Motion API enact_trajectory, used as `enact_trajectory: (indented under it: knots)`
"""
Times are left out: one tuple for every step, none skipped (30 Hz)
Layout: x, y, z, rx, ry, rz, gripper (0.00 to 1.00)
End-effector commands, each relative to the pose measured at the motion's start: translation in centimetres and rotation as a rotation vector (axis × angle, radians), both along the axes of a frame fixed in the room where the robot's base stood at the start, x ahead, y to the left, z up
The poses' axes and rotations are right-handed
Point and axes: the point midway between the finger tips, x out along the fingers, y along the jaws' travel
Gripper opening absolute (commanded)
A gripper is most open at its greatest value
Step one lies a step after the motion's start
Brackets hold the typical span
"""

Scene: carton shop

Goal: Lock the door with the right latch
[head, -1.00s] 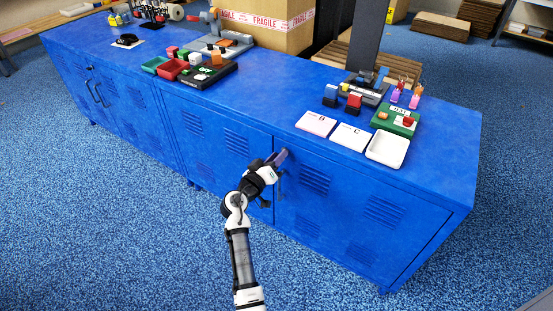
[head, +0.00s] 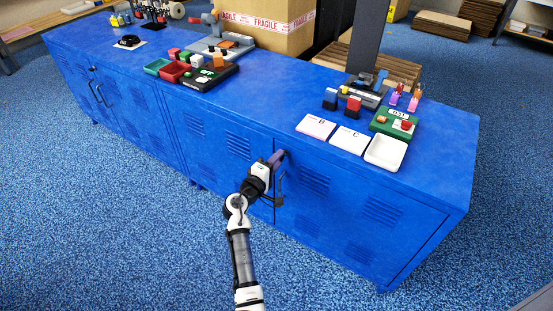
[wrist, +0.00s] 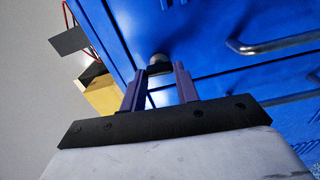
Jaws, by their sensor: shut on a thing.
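The blue cabinet's right door (head: 345,215) looks flush with the cabinet front. My gripper (head: 279,156) is at this door's upper left edge, beside the seam between two doors. In the wrist view its two purple fingers (wrist: 158,76) stand on either side of the right latch (wrist: 158,63), a small grey rounded knob with a dark part below it. The fingers are shut on the latch. In the head view my gripper hides the latch. The door's metal bar handle (wrist: 275,43) is to the right in the wrist view, apart from the fingers.
On the cabinet top (head: 270,95) above the door are white cards (head: 316,125), a white tray (head: 386,152) and a green box (head: 394,122). A black tray with coloured bins (head: 207,78) is further left. The carpet in front is clear.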

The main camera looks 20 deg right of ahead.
Motion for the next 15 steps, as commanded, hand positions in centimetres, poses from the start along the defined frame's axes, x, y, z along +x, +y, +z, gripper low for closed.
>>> enact_trajectory:
  knots:
    - [0.01, 0.02, 0.07, -0.012, 0.015, 0.001, 0.08]
    - [0.01, 0.02, 0.06, -0.018, 0.023, 0.0, 0.08]
    - [0.0, 0.01, 0.05, -0.025, 0.032, 0.0, 0.08]
    - [0.0, 0.01, 0.04, -0.03, 0.038, 0.0, 0.08]
    - [0.0, 0.01, 0.03, -0.034, 0.044, 0.0, 0.08]
    - [0.0, 0.01, 0.02, -0.039, 0.05, 0.0, 0.08]
    - [0.0, 0.01, 0.01, -0.042, 0.054, 0.0, 0.08]
    - [0.0, 0.01, 0.01, -0.045, 0.056, 0.0, 0.08]
    - [0.0, 0.01, 0.0, -0.048, 0.059, 0.0, 0.08]
    - [0.0, 0.01, -0.01, -0.049, 0.061, 0.0, 0.08]
    - [0.0, 0.01, -0.02, -0.05, 0.062, 0.0, 0.08]
    - [0.0, 0.01, -0.02, -0.051, 0.064, 0.0, 0.08]
    - [0.0, 0.02, -0.03, -0.051, 0.064, 0.0, 0.08]
    - [0.0, 0.02, -0.03, -0.052, 0.065, 0.0, 0.08]
    - [0.0, 0.02, -0.03, -0.052, 0.065, 0.0, 0.08]
